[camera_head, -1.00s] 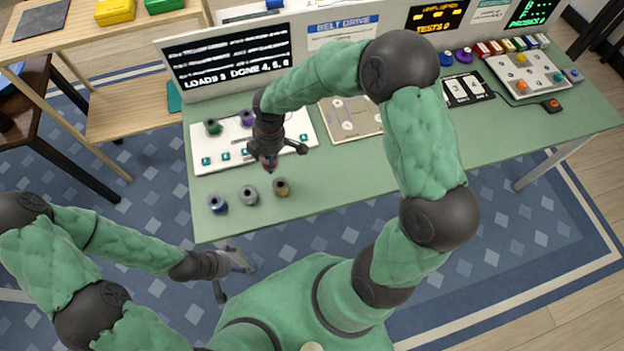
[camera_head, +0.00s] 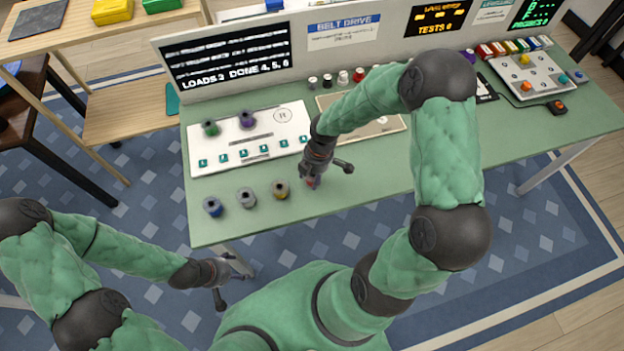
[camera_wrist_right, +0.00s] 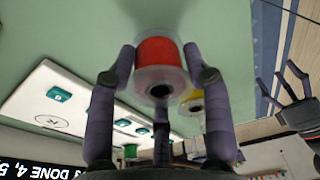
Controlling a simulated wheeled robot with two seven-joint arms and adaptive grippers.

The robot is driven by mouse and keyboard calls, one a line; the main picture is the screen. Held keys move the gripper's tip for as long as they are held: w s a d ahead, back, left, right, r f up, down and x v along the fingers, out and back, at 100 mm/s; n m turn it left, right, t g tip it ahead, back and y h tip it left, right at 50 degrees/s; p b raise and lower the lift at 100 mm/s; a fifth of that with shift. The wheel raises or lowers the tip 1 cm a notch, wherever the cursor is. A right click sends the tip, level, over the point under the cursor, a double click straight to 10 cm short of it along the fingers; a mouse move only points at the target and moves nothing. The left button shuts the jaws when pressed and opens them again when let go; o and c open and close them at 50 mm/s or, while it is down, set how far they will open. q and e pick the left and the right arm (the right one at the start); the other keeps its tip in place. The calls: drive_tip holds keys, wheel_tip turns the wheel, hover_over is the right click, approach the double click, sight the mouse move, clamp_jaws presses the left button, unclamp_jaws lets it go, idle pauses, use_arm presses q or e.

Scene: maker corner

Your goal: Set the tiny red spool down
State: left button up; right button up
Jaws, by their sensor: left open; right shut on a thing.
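The tiny red spool (camera_wrist_right: 158,62) has red thread and pale clear flanges. In the right wrist view it sits between the fingers of my right gripper (camera_wrist_right: 160,75), which is shut on it. In the head view my right gripper (camera_head: 312,180) is low over the green bench (camera_head: 375,185), right of the row of spools, and only a bit of red shows at its tips. I cannot tell whether the spool touches the bench. My left gripper (camera_head: 222,285) is open and empty, in front of the bench's near edge, and it also shows in the right wrist view (camera_wrist_right: 295,95).
Blue (camera_head: 213,207), grey (camera_head: 246,198) and yellow (camera_head: 280,189) spools stand left of my right gripper. A white board (camera_head: 250,140) behind them bears green and purple spools. Beige board (camera_head: 385,124) lies behind my right arm. The bench front to the right is clear.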

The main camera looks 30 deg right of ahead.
drive_tip(key=shift+f+b, duration=0.3)
drive_tip(key=shift+f, duration=1)
drive_tip(key=shift+f, duration=0.1)
drive_tip(key=o, duration=1.2)
drive_tip(key=shift+c, duration=0.2)
drive_tip(key=r+p, duration=0.1)
drive_tip(key=r, duration=0.3)
drive_tip(key=d+r+p, duration=0.1)
drive_tip(key=r, duration=0.3)
drive_tip(key=r+p, duration=0.1)
drive_tip(key=r, duration=0.3)
drive_tip(key=shift+s+d+r+p, duration=0.1)
drive_tip(key=shift+s+d+p, duration=0.15)
drive_tip(key=shift+p, duration=0.15)
